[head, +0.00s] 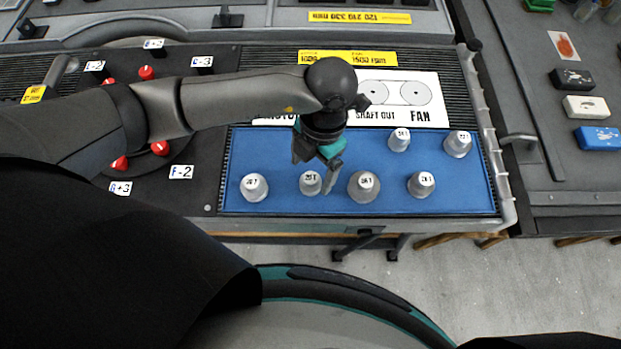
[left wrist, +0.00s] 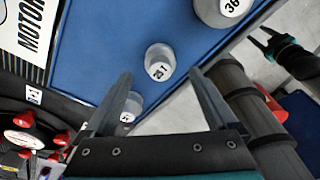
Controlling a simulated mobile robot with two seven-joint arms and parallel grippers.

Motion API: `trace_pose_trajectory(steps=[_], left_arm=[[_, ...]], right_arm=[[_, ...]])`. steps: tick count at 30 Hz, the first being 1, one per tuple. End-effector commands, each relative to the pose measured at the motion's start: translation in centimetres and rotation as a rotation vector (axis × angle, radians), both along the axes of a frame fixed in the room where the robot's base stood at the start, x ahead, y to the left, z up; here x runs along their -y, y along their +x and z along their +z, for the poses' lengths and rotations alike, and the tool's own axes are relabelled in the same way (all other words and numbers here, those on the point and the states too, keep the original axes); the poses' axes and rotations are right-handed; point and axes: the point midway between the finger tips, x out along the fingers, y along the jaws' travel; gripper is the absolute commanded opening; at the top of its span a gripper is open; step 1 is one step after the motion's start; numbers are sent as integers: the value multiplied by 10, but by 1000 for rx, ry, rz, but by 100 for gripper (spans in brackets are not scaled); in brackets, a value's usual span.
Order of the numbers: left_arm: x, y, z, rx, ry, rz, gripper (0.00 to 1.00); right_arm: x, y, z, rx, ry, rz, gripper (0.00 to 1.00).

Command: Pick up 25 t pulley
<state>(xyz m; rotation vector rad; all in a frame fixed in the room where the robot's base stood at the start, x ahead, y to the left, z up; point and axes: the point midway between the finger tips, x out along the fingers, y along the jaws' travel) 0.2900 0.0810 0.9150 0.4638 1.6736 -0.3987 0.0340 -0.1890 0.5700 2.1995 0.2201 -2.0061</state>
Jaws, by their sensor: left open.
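Several grey pulleys with white labels stand on a blue mat (head: 290,150). The pulley (head: 310,182) second from the left in the front row seems to be the 25 T pulley; it also shows in the left wrist view (left wrist: 159,57), its label reading roughly 25 T. My left gripper (head: 319,168) is open and empty, pointing down beside and over this pulley. In the left wrist view the two fingertips of the left gripper (left wrist: 161,78) lie either side of the pulley in the picture; whether they reach down to it I cannot tell.
The 36 T pulley (head: 364,187) stands close on the right, another pulley (head: 254,187) on the left. Red knobs (head: 160,148) are left of the mat. The bench's front edge is near. A dark and teal part, perhaps my right gripper (left wrist: 262,38), shows beyond it.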

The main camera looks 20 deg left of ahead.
Motion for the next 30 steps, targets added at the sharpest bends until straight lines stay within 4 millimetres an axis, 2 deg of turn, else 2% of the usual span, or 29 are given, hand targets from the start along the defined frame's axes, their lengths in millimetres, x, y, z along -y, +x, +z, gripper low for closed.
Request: trace_pose_trajectory(steps=[3, 6, 15, 30], left_arm=[[0, -3, -21, -5, 2, 0, 92], [-1, -4, -32, -4, 1, 0, 92], [-1, -4, -36, 0, 0, -2, 92], [-1, -4, -36, 0, 0, -1, 36]], right_arm=[[0, 0, -1, 0, 0, 0, 50], [0, 0, -3, 0, 0, 0, 50], [0, 0, -3, 0, 0, 0, 50], [0, 0, -3, 0, 0, 0, 50]])
